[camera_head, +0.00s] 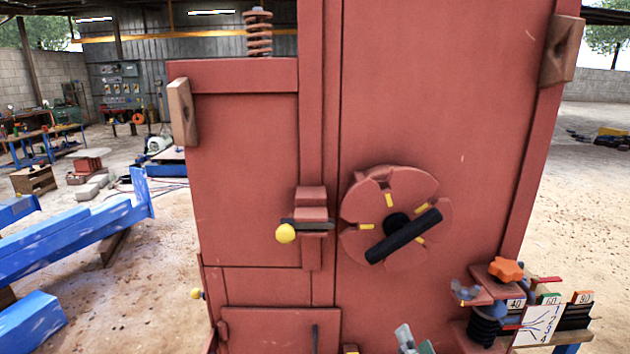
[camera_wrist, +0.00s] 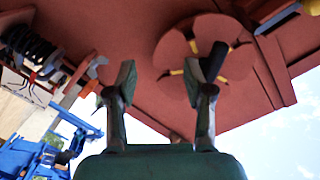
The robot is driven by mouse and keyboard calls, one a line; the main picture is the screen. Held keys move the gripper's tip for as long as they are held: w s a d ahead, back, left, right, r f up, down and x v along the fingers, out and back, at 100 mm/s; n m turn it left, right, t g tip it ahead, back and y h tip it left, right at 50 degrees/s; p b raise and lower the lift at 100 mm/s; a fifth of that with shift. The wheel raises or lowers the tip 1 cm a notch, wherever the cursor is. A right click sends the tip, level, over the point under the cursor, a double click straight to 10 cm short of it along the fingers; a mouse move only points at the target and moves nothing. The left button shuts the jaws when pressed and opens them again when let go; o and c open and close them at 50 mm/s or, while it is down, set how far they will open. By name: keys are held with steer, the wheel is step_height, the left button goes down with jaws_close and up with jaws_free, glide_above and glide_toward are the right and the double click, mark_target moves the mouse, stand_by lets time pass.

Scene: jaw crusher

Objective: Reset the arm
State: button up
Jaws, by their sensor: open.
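My gripper (camera_wrist: 160,88) shows in the wrist view with its two fingers spread apart and nothing between them. It faces the red crusher body, which fills the top of that view. In the head view only small grey-green parts (camera_head: 406,338) show at the bottom edge, probably the fingertips of my gripper. The red crusher body (camera_head: 430,90) stands upright in the middle of the head view. On it is a round red dial (camera_head: 362,205) with yellow marks and a black bar handle (camera_head: 404,236). The dial (camera_wrist: 178,50) also shows beyond the fingers in the wrist view.
A latch with a yellow knob (camera_head: 285,233) sticks out left of the dial. At the lower right, a shelf holds an orange star knob (camera_head: 506,269), numbered plates and a diagram card (camera_head: 537,326). Blue beams (camera_head: 75,235) lie at the left. Open sandy floor shows on both sides.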

steer(key=s+f+n, duration=0.2)
steer(key=s+f, duration=0.8)
steer(key=f, duration=0.1)
steer(key=s+f+n+g, duration=0.1)
steer(key=s+f+n, duration=0.2)
steer(key=s, duration=1.2)
steer(key=s+f+n+g, duration=0.1)
steer(key=s+f+n, duration=0.2)
steer(key=s, duration=1.1)
steer(key=shift+s+d+f, duration=0.35)
steer(key=shift+s+f, duration=0.05)
steer(key=shift+f, duration=0.05)
